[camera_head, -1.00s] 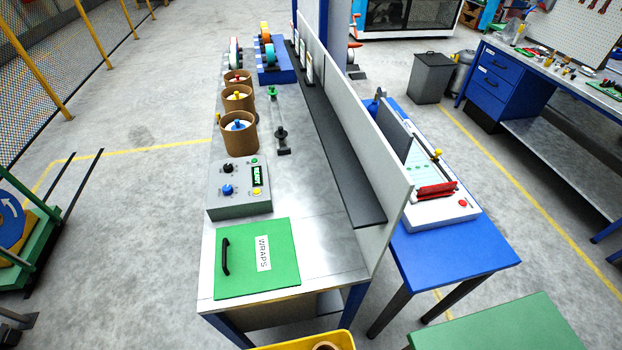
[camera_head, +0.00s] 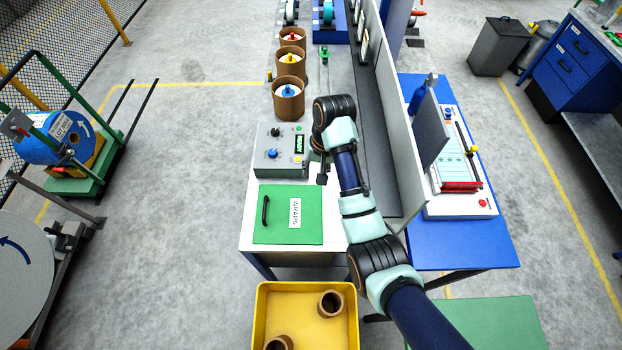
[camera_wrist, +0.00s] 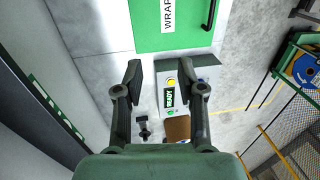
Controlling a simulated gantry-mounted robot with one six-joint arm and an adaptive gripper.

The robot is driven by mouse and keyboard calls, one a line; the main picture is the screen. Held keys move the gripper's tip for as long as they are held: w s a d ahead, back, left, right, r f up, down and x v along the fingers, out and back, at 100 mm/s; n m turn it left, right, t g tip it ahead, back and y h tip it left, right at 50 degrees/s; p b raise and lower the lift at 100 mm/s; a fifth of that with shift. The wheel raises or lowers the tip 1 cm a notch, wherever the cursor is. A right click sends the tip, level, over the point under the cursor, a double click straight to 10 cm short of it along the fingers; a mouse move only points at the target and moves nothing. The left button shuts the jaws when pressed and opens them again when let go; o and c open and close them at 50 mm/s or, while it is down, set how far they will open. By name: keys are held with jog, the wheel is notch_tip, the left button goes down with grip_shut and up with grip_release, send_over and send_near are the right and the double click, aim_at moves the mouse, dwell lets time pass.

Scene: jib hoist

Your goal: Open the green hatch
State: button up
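The green hatch (camera_head: 287,229) lies flat and closed on the near end of the metal bench. It has a black bar handle (camera_head: 265,213) on its left side and a white "WRAPS" label. In the wrist view the hatch (camera_wrist: 165,38) is at the top, with its handle (camera_wrist: 209,14) near its right edge. My gripper (camera_head: 320,172) is above the bench, beside the control box and beyond the hatch's far right corner. In the wrist view my gripper (camera_wrist: 163,78) has its two fingers wide apart with nothing between them. It is apart from the handle.
A grey control box (camera_head: 278,152) with knobs and a "READY" display stands just beyond the hatch. An upright panel (camera_head: 398,150) runs along the bench's right side. A yellow bin (camera_head: 262,318) with brown cores is in front. Brown tubs (camera_head: 289,108) stand farther back.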

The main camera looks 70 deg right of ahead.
notch_tip(320, 180, down, 7)
jog(key=w, duration=0.1)
jog(key=shift+a, duration=0.2)
grip_shut()
dwell(0.3)
grip_release()
